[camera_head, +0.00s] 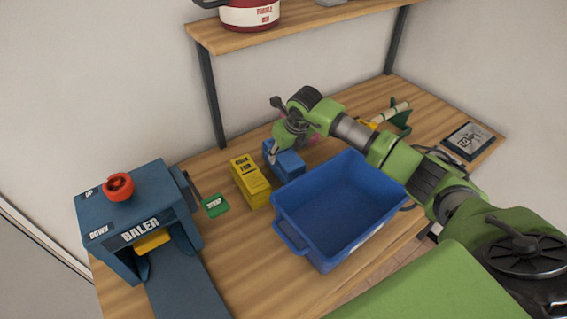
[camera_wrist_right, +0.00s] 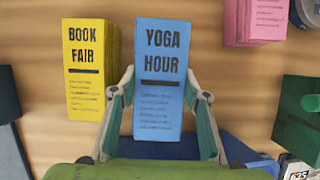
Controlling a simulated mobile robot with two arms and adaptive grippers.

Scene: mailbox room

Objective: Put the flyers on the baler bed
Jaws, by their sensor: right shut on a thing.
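A blue "Yoga Hour" flyer stack (camera_head: 288,166) stands on the wooden bench behind the blue tray; it also shows in the right wrist view (camera_wrist_right: 160,50). My right gripper (camera_head: 274,156) is at this stack, one finger on each side of it, shut on it. A yellow "Book Fair" stack (camera_head: 250,182) stands just left of it. A pink stack (camera_wrist_right: 258,20) lies to the right in the right wrist view, mostly hidden by my arm in the head view. The blue-grey baler (camera_head: 135,220) stands at the left, its flat bed (camera_head: 185,288) reaching toward the front. My left gripper is out of view.
An open, empty-looking blue tray (camera_head: 340,205) fills the bench's middle front. A small green card (camera_head: 215,205) lies between baler and yellow stack. A green holder (camera_head: 400,122) and a dark flat device (camera_head: 467,141) are at the right. A shelf (camera_head: 300,30) hangs above.

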